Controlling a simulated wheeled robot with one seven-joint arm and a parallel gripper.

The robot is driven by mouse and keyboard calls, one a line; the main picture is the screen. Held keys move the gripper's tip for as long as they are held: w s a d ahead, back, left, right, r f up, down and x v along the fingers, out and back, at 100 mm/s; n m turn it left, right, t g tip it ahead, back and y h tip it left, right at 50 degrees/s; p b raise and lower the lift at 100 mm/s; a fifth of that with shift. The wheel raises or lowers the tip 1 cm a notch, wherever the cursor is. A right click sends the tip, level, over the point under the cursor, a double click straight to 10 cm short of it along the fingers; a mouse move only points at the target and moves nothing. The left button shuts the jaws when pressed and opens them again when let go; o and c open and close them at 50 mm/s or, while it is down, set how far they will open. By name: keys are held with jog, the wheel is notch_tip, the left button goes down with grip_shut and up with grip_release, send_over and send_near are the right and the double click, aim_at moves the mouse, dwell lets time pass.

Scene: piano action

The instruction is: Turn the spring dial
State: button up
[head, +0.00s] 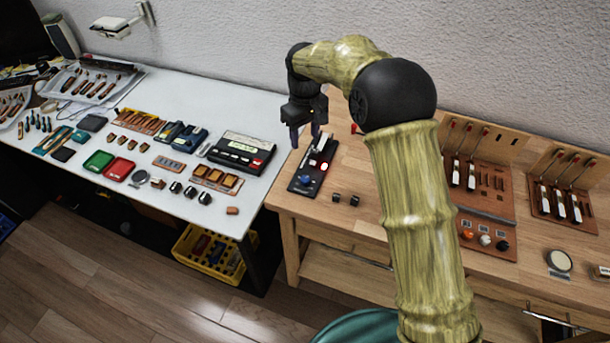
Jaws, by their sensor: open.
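My gripper (305,132) is open and points down. It is empty and hangs above the far end of a dark panel (298,187) on the wooden bench. The panel carries a blue knob (304,180), a lit red spot (324,167) and a pale upright part near its far end. On the brown board to the right sit an orange knob (467,234), a white knob (485,240) and a black knob (502,245). No readable label shows which part is the spring dial. My arm hides part of the bench between panel and board.
Two small dark blocks (345,199) lie right of the panel. Brown boards with upright hammers (560,195) stand at the right. A white table (225,218) with several trays, parts and a device (241,151) adjoins at left. The textured wall closes off the back.

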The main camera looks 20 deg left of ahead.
aim_at(305, 178)
notch_tip(305, 178, down, 17)
jog(key=p, duration=0.3)
dwell(0.3)
jog(key=c, duration=1)
jog(key=shift+f, duration=0.1)
